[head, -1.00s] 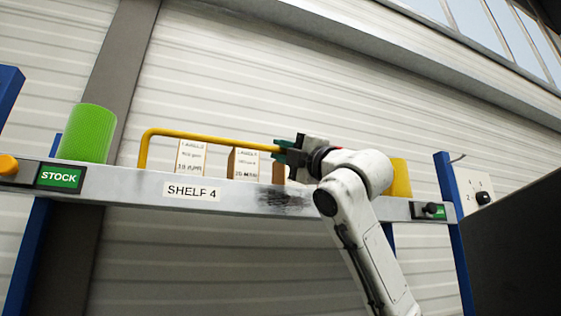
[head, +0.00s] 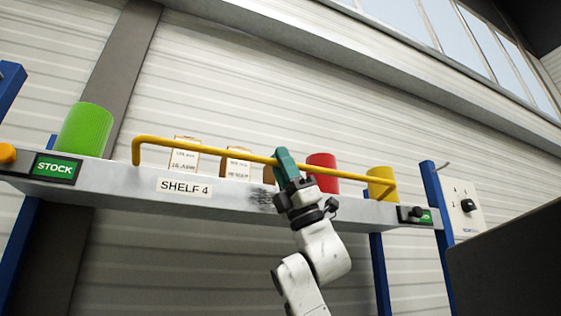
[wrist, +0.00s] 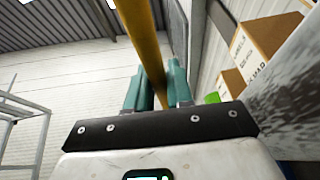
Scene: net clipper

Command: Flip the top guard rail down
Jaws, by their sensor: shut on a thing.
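The yellow guard rail (head: 222,151) runs along the front of the shelf marked SHELF 4, in front of the items on it. Its ends bend down towards the shelf beam (head: 130,176). My gripper (head: 285,160) has teal fingers and is shut on the rail right of its middle. In the wrist view the rail (wrist: 143,45) passes between the two teal fingers (wrist: 156,85). The far side of the grip is hidden in the head view.
On the shelf stand a green cylinder (head: 86,130), boxes (head: 185,154), a red cylinder (head: 322,172) and a yellow cylinder (head: 380,180). A black knob (head: 416,214) sits at the beam's right end. A dark panel (head: 510,255) fills the lower right.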

